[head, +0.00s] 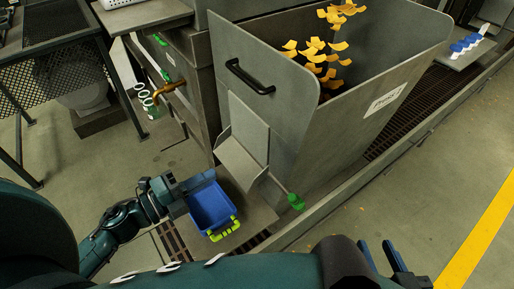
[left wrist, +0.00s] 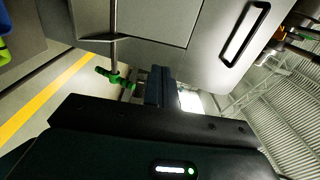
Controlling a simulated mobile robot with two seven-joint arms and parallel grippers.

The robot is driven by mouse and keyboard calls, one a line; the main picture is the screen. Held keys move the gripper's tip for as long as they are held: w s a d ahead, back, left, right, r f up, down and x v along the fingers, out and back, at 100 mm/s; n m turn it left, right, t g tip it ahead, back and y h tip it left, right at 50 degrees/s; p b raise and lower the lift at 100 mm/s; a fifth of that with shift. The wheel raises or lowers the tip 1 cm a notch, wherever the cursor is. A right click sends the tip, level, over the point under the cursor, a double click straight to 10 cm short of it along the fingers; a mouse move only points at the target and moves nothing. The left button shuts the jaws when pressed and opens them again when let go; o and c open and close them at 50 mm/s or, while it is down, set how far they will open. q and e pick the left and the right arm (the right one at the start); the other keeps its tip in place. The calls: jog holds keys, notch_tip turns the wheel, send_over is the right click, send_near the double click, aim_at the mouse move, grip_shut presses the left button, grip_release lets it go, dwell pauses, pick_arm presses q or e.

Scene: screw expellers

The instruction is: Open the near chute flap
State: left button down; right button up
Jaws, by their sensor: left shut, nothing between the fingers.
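The chute (head: 244,160) sticks out from the front of a grey hopper, with a flat grey plate (head: 250,127) above it. A thin lever with a green knob (head: 296,202) hangs beside the chute; the knob also shows in the left wrist view (left wrist: 114,76). I cannot tell clearly how far the flap is open. My left gripper (head: 209,177) is shut and empty, over the left edge of a blue tray, left of the chute and apart from the knob. Its fingers show in the left wrist view (left wrist: 160,74). My right gripper (head: 381,258) is open and empty at the bottom.
The blue tray (head: 210,207) with a yellow-green handle sits below the chute. The hopper (head: 270,65) has a black handle (head: 249,77) and holds orange pieces (head: 322,55). A brown-orange valve handle (head: 165,91) sticks out at left.

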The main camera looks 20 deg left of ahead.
pick_arm(q)
send_near(266, 145)
jog(key=x, duration=0.5)
jog(key=shift+w+d+p, duration=0.15)
jog(key=shift+p, duration=0.2)
jog(key=shift+x, duration=0.75)
